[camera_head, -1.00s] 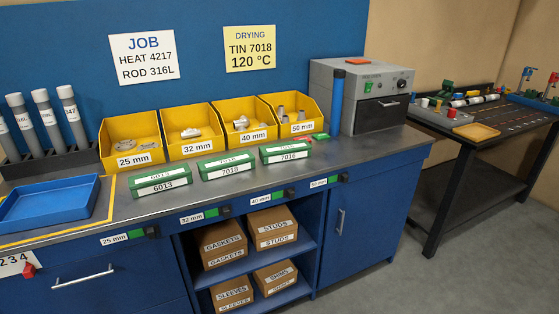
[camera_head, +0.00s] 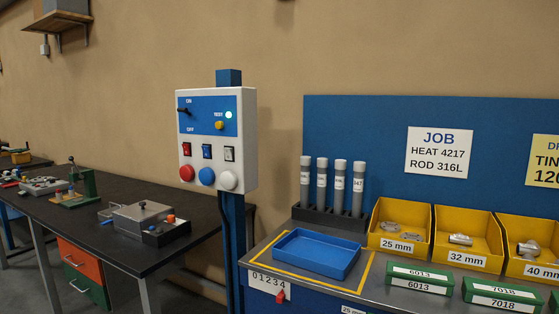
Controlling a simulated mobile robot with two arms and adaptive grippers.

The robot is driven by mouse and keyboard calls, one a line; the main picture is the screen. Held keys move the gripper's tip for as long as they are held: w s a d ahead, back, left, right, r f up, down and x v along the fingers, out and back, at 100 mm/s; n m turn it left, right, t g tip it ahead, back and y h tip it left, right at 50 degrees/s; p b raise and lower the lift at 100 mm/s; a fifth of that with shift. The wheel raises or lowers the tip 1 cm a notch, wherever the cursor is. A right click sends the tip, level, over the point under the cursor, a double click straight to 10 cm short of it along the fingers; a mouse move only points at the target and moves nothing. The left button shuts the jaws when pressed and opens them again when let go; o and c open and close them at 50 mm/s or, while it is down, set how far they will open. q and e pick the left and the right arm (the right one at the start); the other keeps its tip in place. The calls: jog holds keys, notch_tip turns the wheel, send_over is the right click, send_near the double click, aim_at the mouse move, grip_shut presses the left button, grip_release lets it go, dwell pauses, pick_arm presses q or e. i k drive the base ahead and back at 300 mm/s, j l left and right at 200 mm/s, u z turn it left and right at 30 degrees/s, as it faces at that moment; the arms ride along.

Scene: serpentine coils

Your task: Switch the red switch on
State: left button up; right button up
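A white control box (camera_head: 216,142) with a blue top panel stands on a blue post left of the blue workbench. A small red switch (camera_head: 186,149) sits at the left of its switch row, beside a blue switch (camera_head: 207,151) and a grey switch (camera_head: 229,154). Whether the red switch is on or off is too small to tell. Round red, blue and white buttons sit below the row. A black lever (camera_head: 184,111) is at the upper left between ON and OFF labels. Neither gripper is in view.
The blue workbench at right holds a blue tray (camera_head: 316,254), tubes in a rack (camera_head: 330,223) and yellow bins (camera_head: 401,226). A dark table (camera_head: 100,240) with a grey fixture (camera_head: 143,217) stands at left. The space just in front of the control box looks clear.

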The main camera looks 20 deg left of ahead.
aim_at(186, 148)
jog(key=u, duration=1.1)
jog(key=i+j+z, duration=0.2)
jog(key=z, duration=0.3)
jog(key=i+j+z, duration=0.3)
jog(key=z, duration=0.2)
jog(key=i+j, duration=0.15)
jog(key=j, duration=0.15)
jog(key=i+j+z, duration=0.1)
jog(key=j, duration=0.2)
jog(key=i+j, duration=0.2)
jog(key=j, duration=0.15)
jog(key=i+j, duration=0.15)
jog(key=j, duration=0.15)
jog(key=z, duration=0.05)
